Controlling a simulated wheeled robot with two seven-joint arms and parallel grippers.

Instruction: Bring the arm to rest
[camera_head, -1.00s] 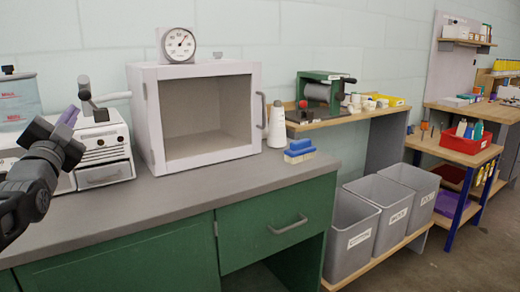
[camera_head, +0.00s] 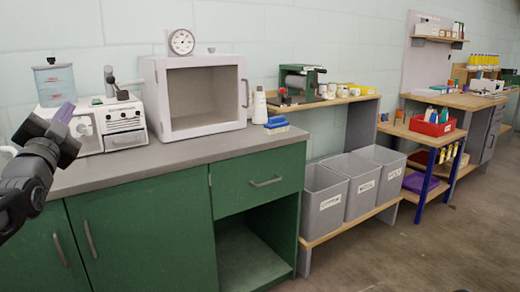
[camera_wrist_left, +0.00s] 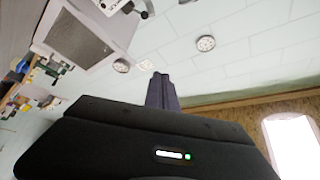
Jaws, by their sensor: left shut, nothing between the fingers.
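My left gripper (camera_head: 68,120) is raised at the left edge in the head view, in front of the white machine (camera_head: 97,125) on the green cabinet's counter. Its fingers are together with nothing between them, and they also show shut in the left wrist view (camera_wrist_left: 161,92). The gripper appears apart from the counter and the machine. My right gripper is in neither view.
An open white cabinet (camera_head: 240,100) with a dial gauge (camera_head: 181,42) on top stands on the grey counter (camera_head: 180,155). A blue block (camera_head: 276,128) and white bottle (camera_head: 259,107) are beside it. Grey bins (camera_head: 325,198) stand on a low shelf. The floor (camera_head: 400,260) at right is clear.

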